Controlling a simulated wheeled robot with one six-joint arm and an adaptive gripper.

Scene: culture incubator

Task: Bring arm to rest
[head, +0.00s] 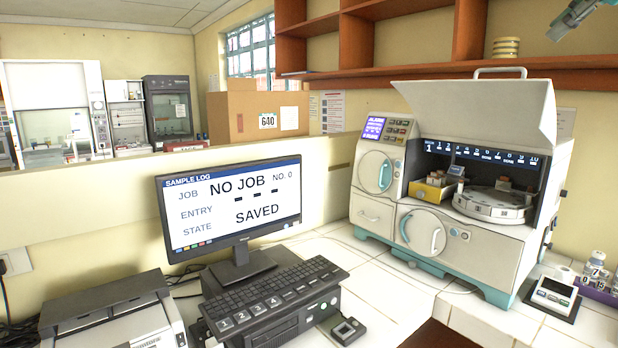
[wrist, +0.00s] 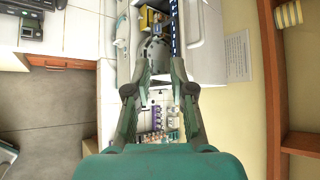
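My gripper (wrist: 161,68) shows in the wrist view with its two fingers apart and nothing between them. In the head view the gripper (head: 566,22) enters at the top right corner, in front of the shelf and above the white incubator machine (head: 465,225). The rest of my arm is out of the picture. The machine's upper lid is raised, and a round carousel (head: 492,205) and a yellow box (head: 433,192) sit inside its opening. In the wrist view the machine lies beyond the fingertips.
A monitor (head: 232,205) reads NO JOB and SAVED, with a keyboard (head: 272,297) in front. A small scale (head: 553,297) and a purple rack of vials (head: 600,290) stand right of the machine. Wooden shelves (head: 420,77) hang above.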

